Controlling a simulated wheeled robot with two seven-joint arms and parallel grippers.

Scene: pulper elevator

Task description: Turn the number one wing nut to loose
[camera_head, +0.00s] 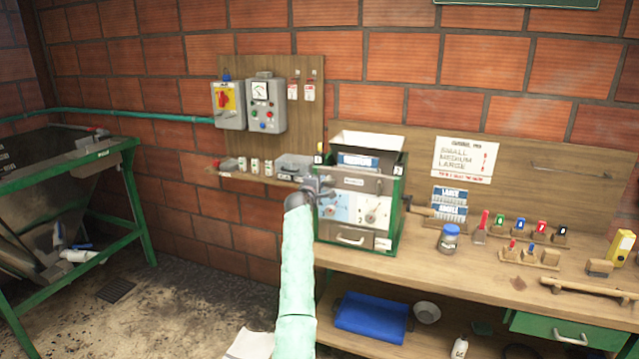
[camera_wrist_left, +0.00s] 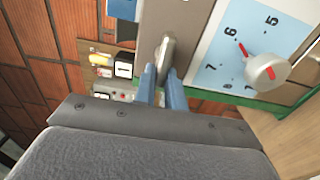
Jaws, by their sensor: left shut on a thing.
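The grey-fronted machine in a green frame (camera_head: 402,205) stands on the wooden bench. A number 1 tag (camera_head: 319,160) is at its left top corner and a number 2 tag (camera_head: 397,169) at its right. My left gripper (camera_head: 322,187) is at the machine's left front edge. In the left wrist view its two blue fingers (camera_wrist_left: 160,88) are shut on a grey metal wing nut (camera_wrist_left: 166,50), which stands upright between the tips. In the head view the gripper hides this nut. My right gripper is not in view.
Beside the nut is a light blue dial plate (camera_wrist_left: 213,78) with a grey knob (camera_wrist_left: 266,72). A blue-lidded jar (camera_head: 449,238) and several small tools stand on the bench (camera_head: 480,275) to the right. A shelf of small items (camera_head: 262,177) is on the left wall board.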

